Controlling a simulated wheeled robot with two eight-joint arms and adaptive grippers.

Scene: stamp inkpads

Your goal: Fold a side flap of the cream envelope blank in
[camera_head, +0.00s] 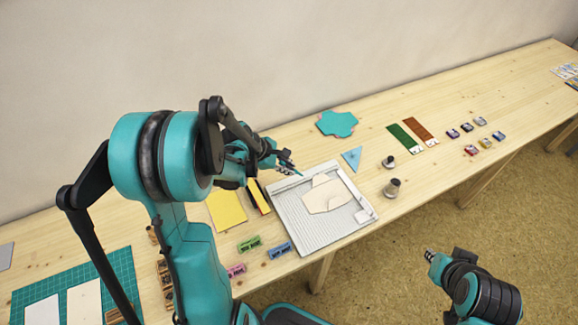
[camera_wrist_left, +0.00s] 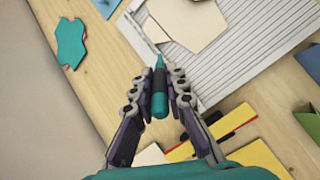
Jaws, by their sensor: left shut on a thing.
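The cream envelope blank (camera_head: 326,199) lies on the white grooved scoring board (camera_head: 300,238). A smaller cream flap piece shows at its upper edge; I cannot tell how far it is folded. In the left wrist view part of the blank (camera_wrist_left: 192,22) is at the top, beside the board's lines. My left gripper (camera_head: 288,166) is above the board's far left corner. In the wrist view its fingers (camera_wrist_left: 160,78) are shut on a teal pen-like tool (camera_wrist_left: 160,104) with a dark grip, apart from the blank. My right gripper (camera_head: 431,255) hangs off the table's front side; its fingers are too small to read.
A teal envelope blank (camera_head: 338,123) and a blue triangle (camera_head: 352,158) lie beyond the board. Two stampers (camera_head: 392,188) stand right of it. Yellow card (camera_head: 227,211) and colored blocks (camera_head: 279,249) lie to the left. Inkpads (camera_head: 471,150) sit farther right. Bare wood separates these groups.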

